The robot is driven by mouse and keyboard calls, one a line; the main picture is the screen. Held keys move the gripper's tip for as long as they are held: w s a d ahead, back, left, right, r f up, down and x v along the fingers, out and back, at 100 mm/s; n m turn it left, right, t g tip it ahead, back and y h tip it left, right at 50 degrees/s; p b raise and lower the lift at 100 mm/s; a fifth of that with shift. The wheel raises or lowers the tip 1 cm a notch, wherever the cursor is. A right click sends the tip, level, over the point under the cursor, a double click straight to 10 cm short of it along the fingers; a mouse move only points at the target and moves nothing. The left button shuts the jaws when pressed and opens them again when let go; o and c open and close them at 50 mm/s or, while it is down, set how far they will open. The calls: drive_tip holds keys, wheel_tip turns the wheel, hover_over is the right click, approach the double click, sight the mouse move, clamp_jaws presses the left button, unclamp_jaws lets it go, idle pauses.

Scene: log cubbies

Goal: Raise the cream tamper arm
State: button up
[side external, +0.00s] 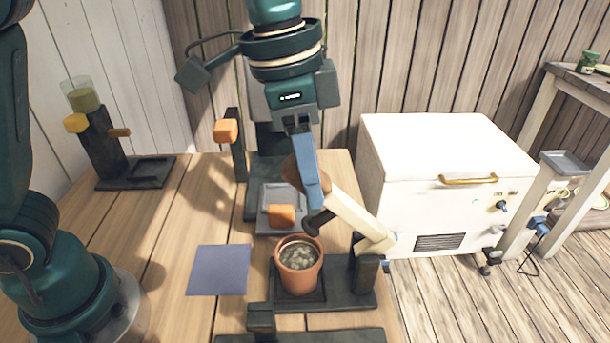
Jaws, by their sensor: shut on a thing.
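The cream tamper arm (352,216) slants up to the left from its dark pivot post (365,271). Its dark tamper head (318,222) hangs just above the back rim of a terracotta pot (298,275) with soil-like filling. My gripper (316,196) comes down from above with its blue fingers shut at the arm's upper end. A brown rounded part (291,167) shows behind the fingers, perhaps the arm's handle. The fingers hide the arm's far end and the exact grip.
An orange-knobbed device with a grey tray (268,222) stands just behind the pot. A blue-grey square mat (219,270) lies to the left. A dark stand with a jar (108,150) is at the back left. A white chest (447,150) stands right of the table.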

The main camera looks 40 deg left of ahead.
sight(346, 197)
drive_tip(key=shift+w+d+r, duration=0.55)
drive_tip(key=shift+w+d, duration=0.15)
drive_tip(key=shift+w+d+r, duration=0.4)
drive_tip(key=shift+w+d, duration=0.3)
drive_tip(key=shift+w, duration=0.1)
drive_tip(key=shift+w+d+r, duration=0.2)
drive_tip(key=shift+w+d, duration=0.5)
drive_tip(key=shift+d, duration=0.05)
drive_tip(key=o, duration=1.1)
drive_tip(key=shift+c, duration=0.2)
